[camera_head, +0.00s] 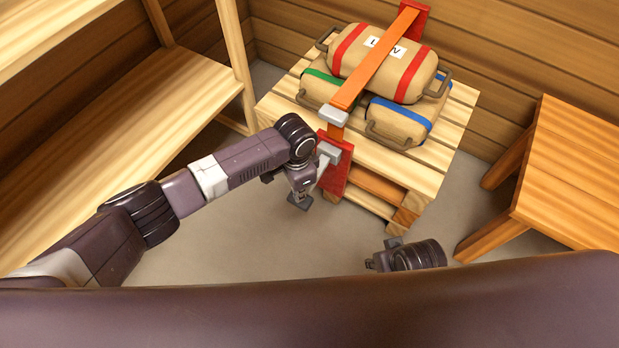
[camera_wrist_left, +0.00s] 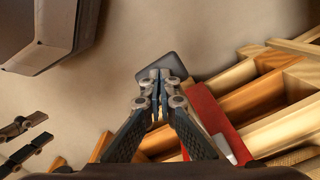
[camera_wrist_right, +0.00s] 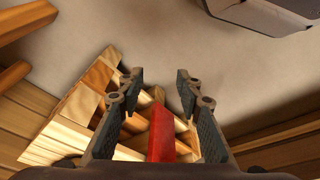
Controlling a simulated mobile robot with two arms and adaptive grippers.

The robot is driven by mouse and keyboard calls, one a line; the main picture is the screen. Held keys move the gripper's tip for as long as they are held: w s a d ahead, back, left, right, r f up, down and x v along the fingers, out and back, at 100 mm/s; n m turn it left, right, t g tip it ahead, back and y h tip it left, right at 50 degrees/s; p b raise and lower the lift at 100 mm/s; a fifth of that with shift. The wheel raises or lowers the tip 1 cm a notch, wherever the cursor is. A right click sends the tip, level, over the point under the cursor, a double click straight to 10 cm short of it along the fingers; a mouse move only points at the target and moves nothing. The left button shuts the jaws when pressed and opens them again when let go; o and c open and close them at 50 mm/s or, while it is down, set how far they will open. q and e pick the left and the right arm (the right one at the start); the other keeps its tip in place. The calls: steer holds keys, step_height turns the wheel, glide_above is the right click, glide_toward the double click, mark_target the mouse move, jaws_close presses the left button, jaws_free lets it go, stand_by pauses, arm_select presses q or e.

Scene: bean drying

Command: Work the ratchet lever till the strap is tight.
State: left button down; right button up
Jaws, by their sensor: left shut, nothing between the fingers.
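An orange strap (camera_head: 375,62) runs over the top bag (camera_head: 405,72) to the red front post (camera_head: 334,172), where light grey ratchet parts (camera_head: 328,150) sit. A pale lever arm (camera_head: 321,173) slants down from them; it also shows beside the post in the left wrist view (camera_wrist_left: 239,149). A dark flat pad (camera_head: 299,204) shows just below my left gripper (camera_head: 301,194); whether it belongs to the lever is unclear. In the left wrist view my left fingers (camera_wrist_left: 160,80) are shut and empty, overlapping the pad. My right gripper (camera_wrist_right: 161,80) is open and empty, facing the red post from farther away.
The bags, with red, green (camera_head: 322,90) and blue (camera_head: 398,122) bands, are stacked on a slatted wooden pallet (camera_head: 455,125). A wooden bench (camera_head: 575,165) stands at the right and wooden shelving (camera_head: 150,110) at the left. Bare floor (camera_head: 240,235) lies in front of the pallet.

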arm_select(q)
steer(key=shift+r, duration=0.1)
arm_select(e)
steer(key=shift+w+r, duration=0.1)
steer(key=shift+w, duration=0.05)
arm_select(q)
steer(key=shift+r+p, duration=0.15)
steer(key=shift+p, duration=0.15)
steer(key=shift+r, duration=0.15)
steer(key=shift+r+p, duration=0.25)
steer(key=shift+p, duration=0.35)
steer(key=shift+r, duration=0.2)
arm_select(e)
step_height(320, 180, down, 8)
steer(key=s, duration=0.2)
steer(key=shift+d, duration=0.15)
